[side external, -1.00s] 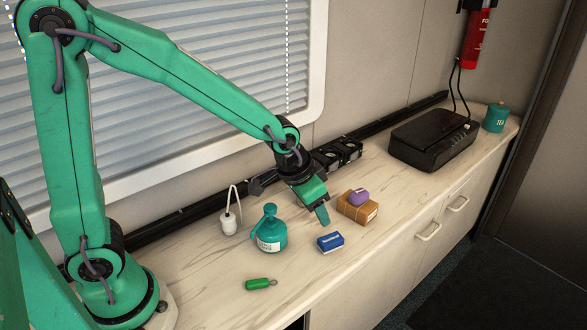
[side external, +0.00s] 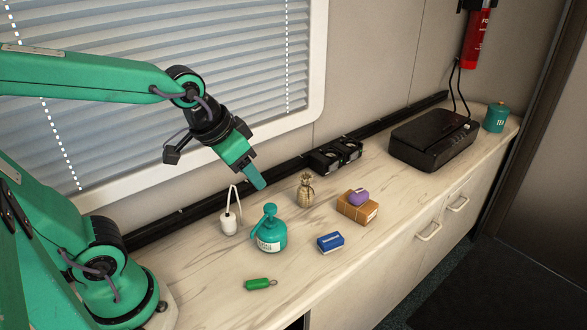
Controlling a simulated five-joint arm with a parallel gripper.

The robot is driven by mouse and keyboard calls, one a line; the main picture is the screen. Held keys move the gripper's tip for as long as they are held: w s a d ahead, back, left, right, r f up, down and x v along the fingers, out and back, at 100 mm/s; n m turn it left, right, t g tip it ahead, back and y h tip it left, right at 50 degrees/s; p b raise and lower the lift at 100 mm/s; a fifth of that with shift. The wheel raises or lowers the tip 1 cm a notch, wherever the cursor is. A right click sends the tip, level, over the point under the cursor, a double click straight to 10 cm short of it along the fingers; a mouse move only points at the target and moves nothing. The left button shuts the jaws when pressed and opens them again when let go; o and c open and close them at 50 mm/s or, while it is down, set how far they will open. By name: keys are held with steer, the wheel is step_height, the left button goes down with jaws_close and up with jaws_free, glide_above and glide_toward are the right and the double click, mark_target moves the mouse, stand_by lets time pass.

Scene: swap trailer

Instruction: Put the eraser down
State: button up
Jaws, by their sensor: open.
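A small blue block with a white band (side external: 330,242), which looks like the eraser, lies flat on the pale marbled counter (side external: 215,285). It stands apart from the things around it. My gripper (side external: 256,180) is up and to the left of it, in the air above and behind the teal spray bottle (side external: 271,232). My gripper is open, and I see nothing held in it. One teal finger shows clearly, pointing down to the right; the other is hard to make out.
A brown parcel (side external: 350,212) with a purple lump (side external: 359,197) on top is right of the block. A pineapple-shaped item (side external: 305,190), a white item with a loop (side external: 230,222) and a green tag (side external: 258,284) stand around. A black machine (side external: 432,140) is farther right.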

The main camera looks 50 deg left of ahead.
steer(key=s+a+r, duration=0.1)
steer(key=s+a, duration=0.1)
steer(key=s, duration=0.4)
steer(key=shift+r+n, duration=0.35)
steer(key=shift+n, duration=0.05)
